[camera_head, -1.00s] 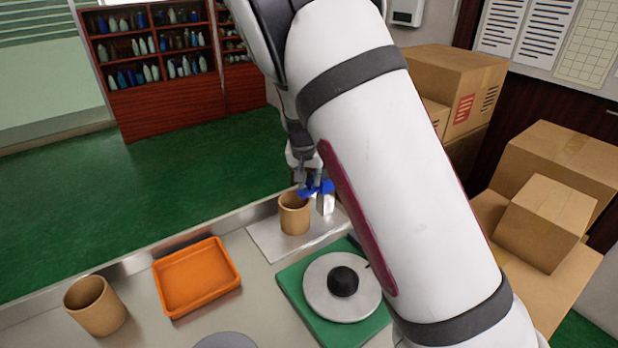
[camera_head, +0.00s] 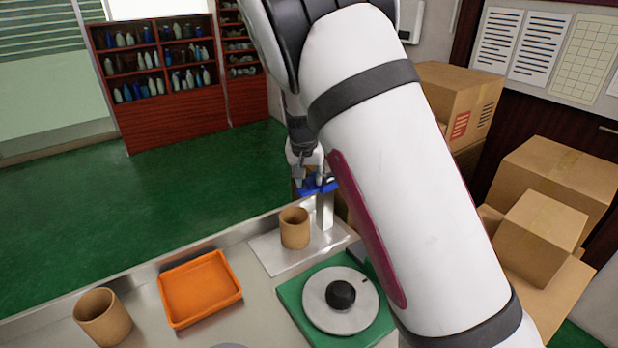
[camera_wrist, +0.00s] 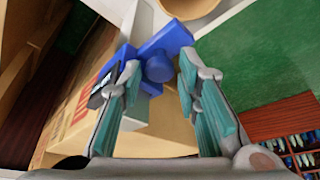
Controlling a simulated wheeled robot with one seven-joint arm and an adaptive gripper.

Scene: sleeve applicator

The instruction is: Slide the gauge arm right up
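The blue gauge arm (camera_head: 318,187) sits high on a pale metal post (camera_head: 325,212), above and behind a tan cup (camera_head: 295,228). My gripper (camera_head: 312,178) is at the gauge arm, partly hidden by my own arm in the head view. In the wrist view, my gripper's teal-padded fingers (camera_wrist: 158,82) are on either side of the round knob of the blue gauge arm (camera_wrist: 158,62). The tan cup's rim (camera_wrist: 190,6) shows at the top edge.
The post and cup stand on a metal plate (camera_head: 275,255). In front is a green base with a round disc (camera_head: 318,305) and black knob. An orange tray (camera_head: 200,290) and another tan cup (camera_head: 103,318) are to the left. Cardboard boxes (camera_head: 540,235) are at right.

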